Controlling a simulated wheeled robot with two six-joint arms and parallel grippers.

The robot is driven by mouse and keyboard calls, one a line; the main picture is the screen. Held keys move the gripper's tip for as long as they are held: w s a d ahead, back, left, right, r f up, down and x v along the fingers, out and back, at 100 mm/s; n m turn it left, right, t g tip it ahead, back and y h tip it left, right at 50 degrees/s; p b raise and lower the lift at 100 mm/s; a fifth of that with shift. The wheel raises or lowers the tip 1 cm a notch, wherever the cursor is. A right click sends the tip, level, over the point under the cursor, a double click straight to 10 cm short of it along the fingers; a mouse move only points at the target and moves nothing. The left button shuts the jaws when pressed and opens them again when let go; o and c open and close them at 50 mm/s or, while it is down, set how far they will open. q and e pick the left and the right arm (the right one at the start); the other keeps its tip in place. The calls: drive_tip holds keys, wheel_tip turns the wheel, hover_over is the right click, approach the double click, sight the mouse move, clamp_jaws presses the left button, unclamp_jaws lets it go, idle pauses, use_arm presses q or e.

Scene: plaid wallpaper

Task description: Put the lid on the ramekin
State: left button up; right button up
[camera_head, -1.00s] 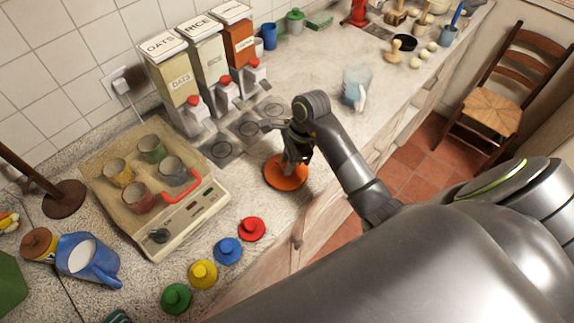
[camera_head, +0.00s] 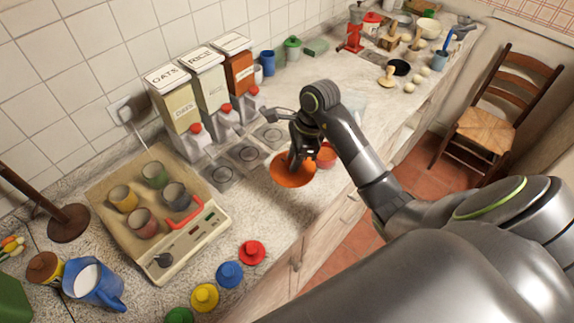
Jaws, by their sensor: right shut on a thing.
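A small orange-red dish (camera_head: 326,157), which looks like the ramekin, stands just right of and behind the lid. My arm and gripper partly hide the dish, and I cannot tell whether lid and dish touch. My left gripper is out of view.
A tray machine (camera_head: 180,232) with several coloured cups stands left. Several coloured knobbed lids, one red (camera_head: 252,252), lie at the front. Cereal dispensers (camera_head: 212,85) line the wall. A jug (camera_head: 350,105) is partly hidden behind my arm.

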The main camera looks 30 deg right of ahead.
drive_tip(key=w+d+m+t+b, duration=0.1)
drive_tip(key=w+d+m+b, duration=0.25)
drive_tip(key=d, duration=0.95)
drive_tip(key=shift+m, duration=0.75)
drive_tip(key=f+b, duration=0.2)
drive_tip(key=f, duration=0.1)
drive_tip(key=w+d+f+b, duration=0.1)
drive_tip(key=shift+d+f+b, duration=0.1)
drive_tip(key=shift+f+b, duration=0.25)
drive_tip(key=shift+b, duration=0.4)
drive_tip(key=shift+s+f+b, duration=0.1)
drive_tip(key=shift+f+b, duration=0.15)
drive_tip(key=shift+b, duration=0.3)
drive_tip(key=shift+s+f+h+b, duration=0.15)
drive_tip(key=shift+f+h+b, duration=0.15)
drive_tip(key=shift+b, duration=0.3)
clamp_jaws()
